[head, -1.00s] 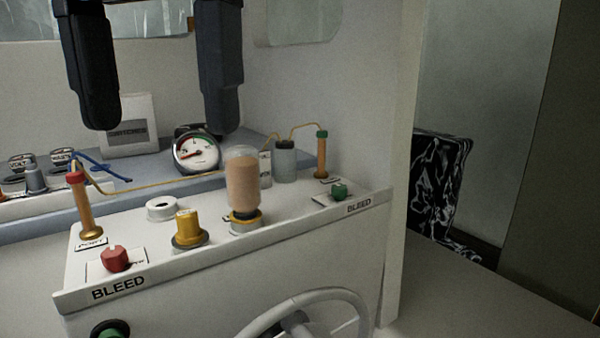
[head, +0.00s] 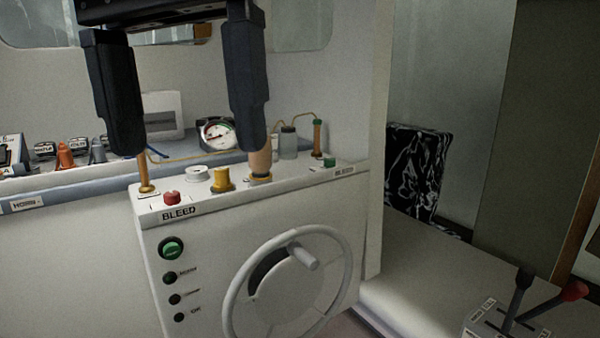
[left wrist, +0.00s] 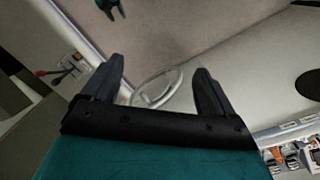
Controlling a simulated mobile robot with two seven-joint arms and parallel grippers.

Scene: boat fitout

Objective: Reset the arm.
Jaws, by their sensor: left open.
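My left gripper (head: 188,148) hangs from the top of the head view, its two dark fingers wide apart with nothing between them. It is in front of the console (head: 200,262) and partly hides the things on its top. In the left wrist view its fingers (left wrist: 160,68) are also apart and empty, with the steering wheel showing beyond them. A small teal and black shape (left wrist: 108,8) at the top of that view looks like my right gripper; its jaws are too small to judge.
The console top carries a red knob (head: 171,198), a yellow knob (head: 222,180), a white ring (head: 196,173) and a green knob (head: 329,162). A steering wheel (head: 232,300) is on its front. A gauge (head: 217,133) stands behind. Levers (head: 518,290) stand at lower right.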

